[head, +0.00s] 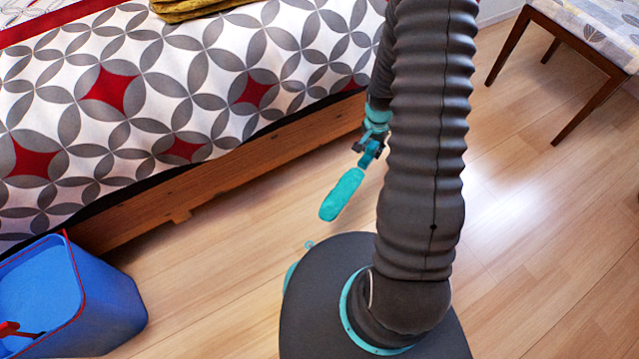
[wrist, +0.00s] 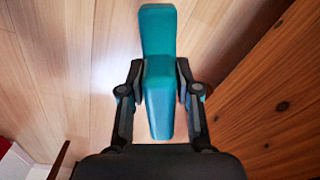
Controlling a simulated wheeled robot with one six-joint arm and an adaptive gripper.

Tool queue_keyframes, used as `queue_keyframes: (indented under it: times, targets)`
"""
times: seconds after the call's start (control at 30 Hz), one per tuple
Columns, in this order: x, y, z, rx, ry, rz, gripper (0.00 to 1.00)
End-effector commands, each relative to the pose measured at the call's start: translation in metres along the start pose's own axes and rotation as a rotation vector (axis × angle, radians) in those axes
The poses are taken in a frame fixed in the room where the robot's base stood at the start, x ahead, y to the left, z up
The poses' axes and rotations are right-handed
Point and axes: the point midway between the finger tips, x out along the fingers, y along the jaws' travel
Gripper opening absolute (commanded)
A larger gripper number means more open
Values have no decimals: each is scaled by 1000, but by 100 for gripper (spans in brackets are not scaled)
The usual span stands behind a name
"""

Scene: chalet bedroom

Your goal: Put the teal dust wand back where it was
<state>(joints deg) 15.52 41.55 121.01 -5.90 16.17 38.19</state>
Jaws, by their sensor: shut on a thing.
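The teal dust wand (head: 342,195) is in my gripper (head: 368,157), beside the bed's wooden side rail in the head view. Its wide teal end hangs down and to the left above the wood floor. In the wrist view, the wand (wrist: 158,90) runs lengthwise between the two fingers of my gripper (wrist: 158,95), which are shut on it. The place where the wand was before cannot be told from these frames.
A blue bin (head: 112,300) with a red-edged rim stands at the lower left, with a red thing inside. The bed (head: 200,90) fills the upper left. A wooden-legged seat (head: 590,45) is at the upper right. Floor (head: 540,230) is clear on the right.

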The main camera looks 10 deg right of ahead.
Motion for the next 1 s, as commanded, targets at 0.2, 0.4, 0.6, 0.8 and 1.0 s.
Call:
queue_keyframes:
  times: [0.2, 0.4, 0.6, 0.8, 1.0]
  targets:
    - [43, 36, 20, 304, -20, 4, 0]
    - [60, 42, 25, 408, -23, -1, 0]
    - [80, 14, 15, 414, -23, -1, 0]
    - [104, -24, 0, 414, -22, -2, 0]
    - [123, -53, -11, 414, -22, -1, 0]
